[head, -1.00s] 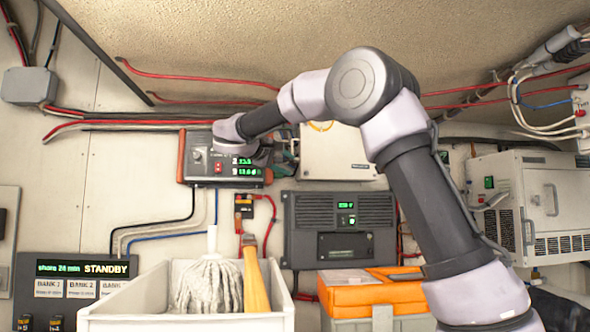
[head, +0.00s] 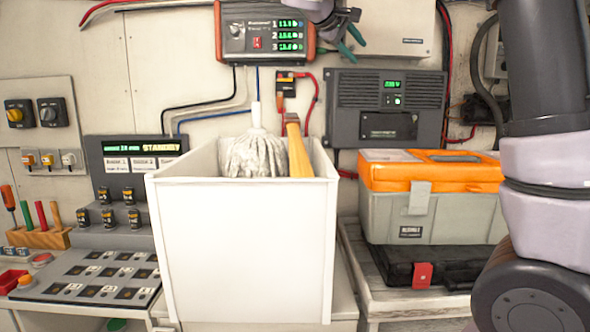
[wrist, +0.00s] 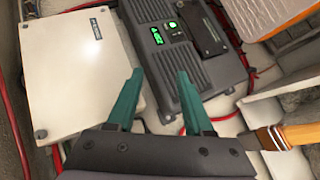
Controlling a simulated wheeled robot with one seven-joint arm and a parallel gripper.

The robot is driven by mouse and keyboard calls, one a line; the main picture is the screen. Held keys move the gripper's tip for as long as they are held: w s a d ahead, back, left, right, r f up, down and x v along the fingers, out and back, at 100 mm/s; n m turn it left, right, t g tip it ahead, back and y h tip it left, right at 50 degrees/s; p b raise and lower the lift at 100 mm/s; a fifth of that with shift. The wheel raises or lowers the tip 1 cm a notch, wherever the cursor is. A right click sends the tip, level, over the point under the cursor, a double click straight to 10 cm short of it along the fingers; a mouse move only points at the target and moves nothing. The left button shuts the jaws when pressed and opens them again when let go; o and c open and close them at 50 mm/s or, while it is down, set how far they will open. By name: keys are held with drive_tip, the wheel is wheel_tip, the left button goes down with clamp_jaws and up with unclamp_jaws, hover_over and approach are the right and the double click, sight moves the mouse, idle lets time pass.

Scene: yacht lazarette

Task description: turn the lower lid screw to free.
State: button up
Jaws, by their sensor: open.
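A pale, lidded box (head: 388,22) is on the wall at the top of the head view. It fills the left of the wrist view (wrist: 82,75), with a small round grey fastener (wrist: 40,133) at its bottom-left corner. I cannot tell whether that is the lower lid screw, or how it is turned. My gripper (head: 353,43) has teal fingers and is open and empty in front of the wall by the box. In the wrist view my gripper (wrist: 160,74) points between the box and a dark grey unit, fingertips apart. Some of the box's edge is hidden behind the fingers.
The dark grey unit (head: 388,90) with a green display is below the box. A multi-display charger (head: 265,35) is left of my gripper. A tall white bin (head: 245,250) holding a mop (head: 257,155) and an orange-lidded toolbox (head: 435,170) stand below.

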drive_tip(key=s+d+f+m+g+y, duration=0.3)
drive_tip(key=s+d+f+y, duration=0.2)
drive_tip(key=s+d+f, duration=0.65)
drive_tip(key=s+a+f+m+y, duration=0.2)
drive_tip(key=s+f+m+y, duration=0.1)
drive_tip(key=s, duration=0.6)
drive_tip(key=s+a+f+m+t+y, duration=0.1)
drive_tip(key=s+a+f+m+y, duration=0.1)
drive_tip(key=s, duration=0.7)
wheel_tip(320, 180, down, 4)
drive_tip(key=m+y, duration=0.1)
drive_tip(key=m, duration=0.1)
drive_tip(key=shift+s+r+m, duration=0.2)
drive_tip(key=shift+m, duration=0.1)
